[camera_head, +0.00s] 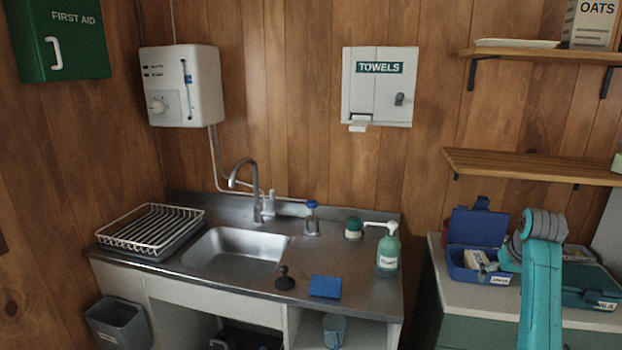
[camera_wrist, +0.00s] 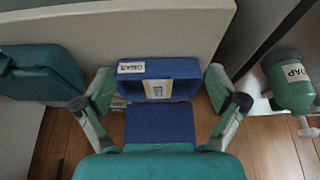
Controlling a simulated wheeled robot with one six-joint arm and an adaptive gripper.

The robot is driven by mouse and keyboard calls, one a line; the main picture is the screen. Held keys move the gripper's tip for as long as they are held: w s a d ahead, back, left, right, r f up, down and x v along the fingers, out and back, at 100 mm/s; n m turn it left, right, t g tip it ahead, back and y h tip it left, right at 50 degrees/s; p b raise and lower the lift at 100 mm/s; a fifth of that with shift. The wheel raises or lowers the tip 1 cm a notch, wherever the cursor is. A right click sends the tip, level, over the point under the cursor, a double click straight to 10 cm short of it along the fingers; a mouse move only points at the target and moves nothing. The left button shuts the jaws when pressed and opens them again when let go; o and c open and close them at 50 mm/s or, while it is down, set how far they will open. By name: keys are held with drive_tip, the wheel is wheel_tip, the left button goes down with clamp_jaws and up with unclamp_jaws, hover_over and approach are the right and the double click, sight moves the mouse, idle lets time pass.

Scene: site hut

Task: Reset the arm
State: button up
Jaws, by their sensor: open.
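My gripper (camera_wrist: 162,88) shows in the wrist view with its two fingers spread wide apart and nothing held between them. An open blue box (camera_wrist: 160,122) with a white label lies beyond the fingers, in line with the gap. A pale packet (camera_wrist: 158,89) is inside it. In the head view, my teal arm rises at the right in front of the counter. The blue box (camera_head: 466,262) stands just left of my arm with its lid up.
A dark green case (camera_head: 590,285) stands right of my arm on the counter (camera_head: 455,287). Wooden shelves (camera_head: 530,165) hang above. The sink unit to the left bears a soap bottle (camera_head: 388,250), a blue cloth (camera_head: 325,287) and a dish rack (camera_head: 150,228).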

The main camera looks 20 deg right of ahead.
drive_tip(key=w+a+f+t, duration=0.1)
drive_tip(key=a+f, duration=0.7)
drive_tip(key=f, duration=0.4)
drive_tip(key=s+a+f+n+t, duration=0.1)
drive_tip(key=s+a+f+t, duration=0.1)
drive_tip(key=s+a+f, duration=0.6)
drive_tip(key=s+a+f+n+t, duration=0.1)
drive_tip(key=s+a+f, duration=0.3)
drive_tip(key=a+f, duration=0.85)
drive_tip(key=s+a+r+n+t, duration=0.1)
drive_tip(key=s+a+r+t, duration=0.1)
drive_tip(key=s+a, duration=0.6)
drive_tip(key=s+a+r+n+t, duration=0.1)
drive_tip(key=s+a+r+t, duration=0.1)
drive_tip(key=s+a, duration=0.6)
drive_tip(key=s+a+r+n+t+y, duration=0.2)
drive_tip(key=s+a+r, duration=0.1)
drive_tip(key=s+r, duration=1.3)
drive_tip(key=shift+s+a+t, duration=0.3)
drive_tip(key=shift+s+a, duration=0.1)
drive_tip(key=shift+s, duration=0.55)
